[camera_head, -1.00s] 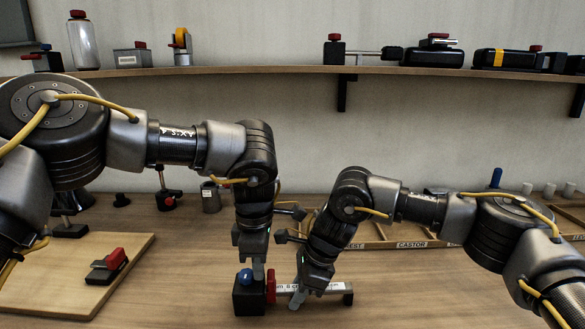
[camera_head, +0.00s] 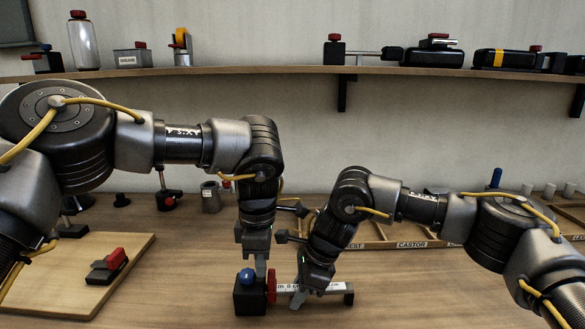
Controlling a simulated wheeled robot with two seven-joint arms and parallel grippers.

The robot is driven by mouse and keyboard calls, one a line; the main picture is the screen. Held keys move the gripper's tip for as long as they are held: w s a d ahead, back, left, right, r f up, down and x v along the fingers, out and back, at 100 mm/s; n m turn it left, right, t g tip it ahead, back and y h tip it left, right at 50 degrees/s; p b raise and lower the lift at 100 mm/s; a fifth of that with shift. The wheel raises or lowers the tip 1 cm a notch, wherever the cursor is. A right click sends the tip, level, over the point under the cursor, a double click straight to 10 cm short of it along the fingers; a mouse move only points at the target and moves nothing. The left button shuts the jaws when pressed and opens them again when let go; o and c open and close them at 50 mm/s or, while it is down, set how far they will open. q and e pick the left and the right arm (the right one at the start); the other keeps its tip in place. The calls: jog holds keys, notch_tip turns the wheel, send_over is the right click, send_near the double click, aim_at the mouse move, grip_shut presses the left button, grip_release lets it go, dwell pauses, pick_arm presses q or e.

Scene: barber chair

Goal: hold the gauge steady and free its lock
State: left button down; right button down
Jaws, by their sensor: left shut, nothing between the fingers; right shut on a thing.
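The gauge lies on the table at the front centre. It has a black block (camera_head: 250,298) with a blue knob (camera_head: 246,276), a red lock part (camera_head: 271,286) on the block's right side, and a pale marked bar (camera_head: 325,288) running right to a dark end piece. My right gripper (camera_head: 299,298) is shut on the bar just right of the red part. My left gripper (camera_head: 261,272) is shut and empty, pointing down just above the block, between the blue knob and the red part. Whether it touches either one I cannot tell.
A wooden board (camera_head: 60,290) with a red-and-black clamp-like piece (camera_head: 106,265) lies at left. A labelled wooden tray (camera_head: 400,238) is behind my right arm. A wall shelf (camera_head: 250,73) holds several tools. The table between board and gauge is clear.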

pick_arm(q)
notch_tip(320, 180, up, 6)
jog(key=shift+f, duration=0.25)
pick_arm(e)
jog(key=c, duration=1.2)
grip_release()
jog(key=shift+o, duration=0.2)
